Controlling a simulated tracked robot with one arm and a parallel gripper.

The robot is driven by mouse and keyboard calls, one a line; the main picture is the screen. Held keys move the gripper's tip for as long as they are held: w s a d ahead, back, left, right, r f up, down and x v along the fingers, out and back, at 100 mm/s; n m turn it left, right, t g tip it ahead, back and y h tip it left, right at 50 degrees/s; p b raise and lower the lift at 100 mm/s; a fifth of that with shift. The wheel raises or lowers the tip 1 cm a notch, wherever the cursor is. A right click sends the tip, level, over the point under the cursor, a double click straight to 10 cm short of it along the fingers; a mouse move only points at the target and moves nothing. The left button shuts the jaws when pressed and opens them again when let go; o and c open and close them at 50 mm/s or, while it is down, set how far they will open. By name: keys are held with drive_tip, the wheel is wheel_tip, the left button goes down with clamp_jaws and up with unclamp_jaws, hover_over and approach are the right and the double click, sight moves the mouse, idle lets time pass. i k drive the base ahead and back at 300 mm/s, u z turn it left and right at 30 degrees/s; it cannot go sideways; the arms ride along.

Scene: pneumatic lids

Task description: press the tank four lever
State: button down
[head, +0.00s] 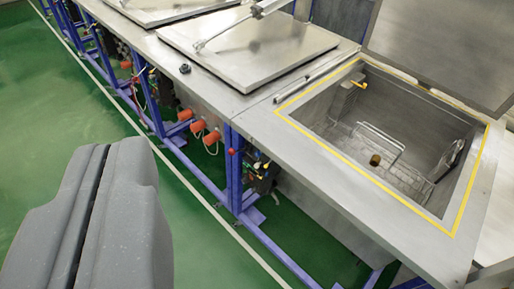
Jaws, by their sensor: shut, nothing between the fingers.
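My gripper (104,165) shows large at the lower left, its two grey fingers shut together with nothing between them. It appears over the green floor, left of the row of tanks and apart from them. A small red-tipped lever (231,151) shows at the front of the blue frame, below the counter edge and left of the open tank (465,190). It is small in the picture, and its exact position is hard to tell. A dark valve block (262,175) sits beside it under the counter. No tank number is readable, so I cannot tell which tank is four.
The open tank has a yellow line around its rim and a raised lid (440,45) behind. A closed lid (250,45) covers the neighbouring tank. Orange-red caps (197,127) stick out from the front. Blue frame legs (235,175) stand along the green floor (75,125), which is clear at left.

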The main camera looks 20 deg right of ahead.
sight(231, 152)
drive_tip(key=z, duration=0.3)
drive_tip(key=i, duration=1)
drive_tip(key=u, duration=0.05)
